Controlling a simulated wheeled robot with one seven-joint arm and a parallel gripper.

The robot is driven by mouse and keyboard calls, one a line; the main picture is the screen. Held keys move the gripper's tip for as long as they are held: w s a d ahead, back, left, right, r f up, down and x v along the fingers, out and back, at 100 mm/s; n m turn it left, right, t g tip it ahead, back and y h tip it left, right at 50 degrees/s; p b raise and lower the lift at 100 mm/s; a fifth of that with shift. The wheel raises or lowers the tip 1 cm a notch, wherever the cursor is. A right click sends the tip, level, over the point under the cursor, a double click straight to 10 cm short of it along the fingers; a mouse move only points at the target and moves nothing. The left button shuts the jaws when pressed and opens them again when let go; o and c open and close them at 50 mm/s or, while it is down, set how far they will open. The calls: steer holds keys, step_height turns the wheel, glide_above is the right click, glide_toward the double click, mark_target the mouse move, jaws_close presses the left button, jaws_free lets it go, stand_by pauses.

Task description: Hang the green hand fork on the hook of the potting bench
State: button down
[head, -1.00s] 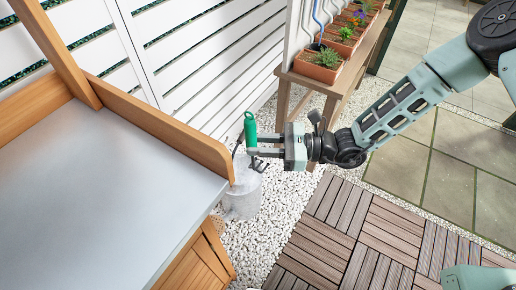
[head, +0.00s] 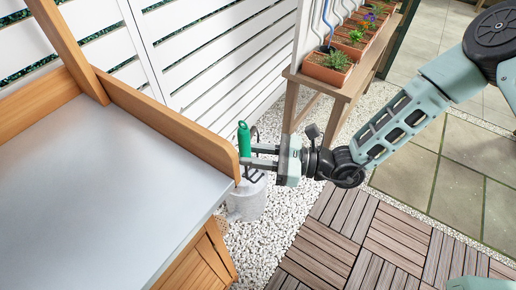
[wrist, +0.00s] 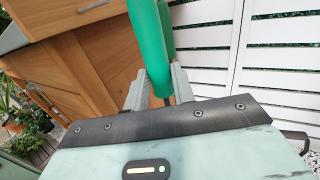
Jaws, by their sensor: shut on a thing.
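The green hand fork is in my gripper (head: 252,155), its green handle (head: 244,139) pointing up and its dark tines below the fingers in the head view. My gripper is shut on it just off the right end of the potting bench (head: 110,180). In the wrist view the green handle (wrist: 152,42) rises between the two grey fingers, with the bench's wooden side (wrist: 85,60) behind at left. A thin dark curve shows just right of the handle in the head view; I cannot tell whether it is the hook.
A grey metal vessel (head: 246,200) stands on white gravel below my gripper. A wooden stand with terracotta planters (head: 327,70) is beyond, to the right. A white slatted fence (head: 200,50) runs behind. Wooden deck tiles (head: 350,235) lie free at front right.

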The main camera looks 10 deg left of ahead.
steer(key=shift+s+a+f, duration=0.15)
steer(key=shift+s+a, duration=0.15)
steer(key=shift+s, duration=0.4)
steer(key=shift+s+a+f, duration=0.15)
steer(key=shift+s+a, duration=0.15)
steer(key=shift+s, duration=0.4)
steer(key=shift+s+a+f, duration=0.15)
steer(key=shift+s+a, duration=0.15)
steer(key=shift+s, duration=0.4)
steer(key=shift+f, duration=0.1)
steer(key=c, duration=1.1)
jaws_free()
steer(key=w+d, duration=0.1)
steer(key=d, duration=1.6)
steer(key=shift+d+f, duration=0.2)
steer(key=shift+f, duration=0.05)
